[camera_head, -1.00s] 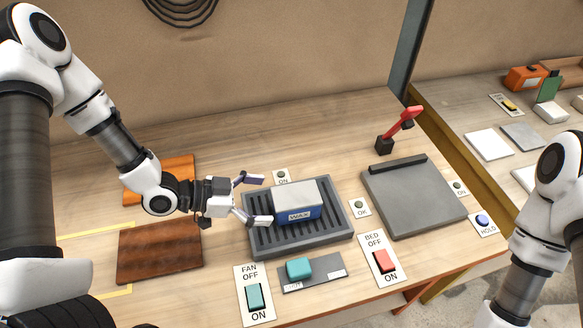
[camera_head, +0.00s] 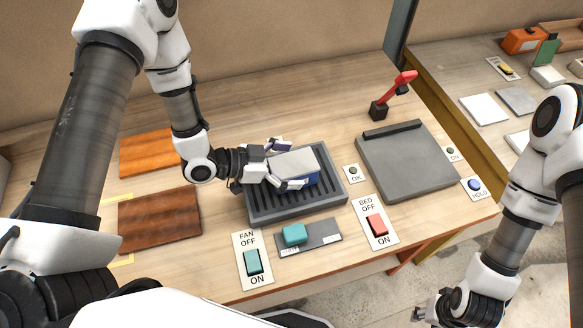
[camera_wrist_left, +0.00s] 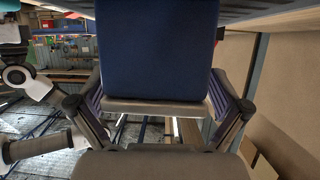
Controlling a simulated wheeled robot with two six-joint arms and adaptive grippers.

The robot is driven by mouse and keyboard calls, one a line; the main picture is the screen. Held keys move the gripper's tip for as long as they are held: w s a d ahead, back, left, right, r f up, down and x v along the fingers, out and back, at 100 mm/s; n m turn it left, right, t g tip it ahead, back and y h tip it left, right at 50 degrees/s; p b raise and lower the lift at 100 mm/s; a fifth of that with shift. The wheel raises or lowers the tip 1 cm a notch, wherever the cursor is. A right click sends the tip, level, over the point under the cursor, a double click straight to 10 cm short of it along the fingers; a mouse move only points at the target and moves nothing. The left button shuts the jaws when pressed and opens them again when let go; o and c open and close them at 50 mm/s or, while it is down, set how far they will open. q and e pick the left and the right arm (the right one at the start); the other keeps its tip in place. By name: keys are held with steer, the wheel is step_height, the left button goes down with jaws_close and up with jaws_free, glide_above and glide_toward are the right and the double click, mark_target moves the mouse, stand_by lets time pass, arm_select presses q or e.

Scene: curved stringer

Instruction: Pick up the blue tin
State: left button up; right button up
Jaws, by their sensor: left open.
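The blue tin (camera_head: 296,160), with a pale grey top and a blue side, sits on the ribbed dark grey tray (camera_head: 262,213). My left gripper (camera_head: 290,166) is open, its fingers on either side of the tin from the left. In the left wrist view the blue tin (camera_wrist_left: 157,50) fills the upper middle between the two fingers, and some gap shows beside it. My right gripper (camera_head: 440,308) hangs low at the bottom right, away from the tin; its fingers are too unclear to read.
A teal fan switch (camera_head: 252,262), a teal block (camera_head: 295,233) on a grey plate and a red bed switch (camera_head: 376,225) stand in front of the tray. A grey plate (camera_head: 408,165) and a red lever (camera_head: 404,82) are to its right. Brown boards (camera_head: 160,219) lie left.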

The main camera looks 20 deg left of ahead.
arm_select(q)
steer(key=shift+w+a+f, duration=0.1)
steer(key=shift+a, duration=0.1)
steer(key=c, duration=1.5)
steer(key=shift+d, duration=0.1)
steer(key=shift+c, duration=0.4)
steer(key=shift+r, duration=0.2)
